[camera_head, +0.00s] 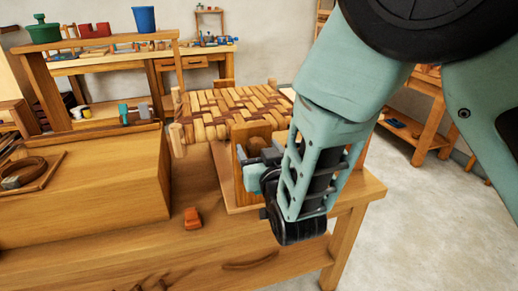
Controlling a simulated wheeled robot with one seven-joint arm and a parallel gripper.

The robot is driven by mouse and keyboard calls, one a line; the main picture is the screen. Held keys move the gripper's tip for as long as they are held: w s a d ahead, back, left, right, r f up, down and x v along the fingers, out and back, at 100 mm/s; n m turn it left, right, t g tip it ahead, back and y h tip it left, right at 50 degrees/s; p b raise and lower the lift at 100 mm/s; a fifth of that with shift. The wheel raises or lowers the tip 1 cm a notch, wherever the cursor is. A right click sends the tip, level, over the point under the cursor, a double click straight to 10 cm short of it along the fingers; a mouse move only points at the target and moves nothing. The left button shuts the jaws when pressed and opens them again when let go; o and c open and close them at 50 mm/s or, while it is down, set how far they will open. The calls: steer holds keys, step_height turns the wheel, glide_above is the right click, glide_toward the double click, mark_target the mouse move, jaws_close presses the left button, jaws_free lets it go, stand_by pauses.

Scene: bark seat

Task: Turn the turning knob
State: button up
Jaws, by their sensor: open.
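My gripper (254,160) is at the end of my teal arm, right of the picture's middle. It is beside a wooden upright (244,140) on a raised wooden board (232,186) of the workbench. It is open, but its fingertips are small and partly hidden by my wrist and the upright. I cannot make out the turning knob for certain; it may be hidden behind my gripper and arm. A woven bark seat (232,104) in light and dark brown strips lies behind the upright.
A small orange-red block (193,218) lies on the bench top (222,248). A large wooden box (95,185) fills the left, with a coil of strap (25,175) on it. A shelf behind holds a green pot (43,30) and blue bucket (144,19). Floor at right is clear.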

steer(key=c, duration=1)
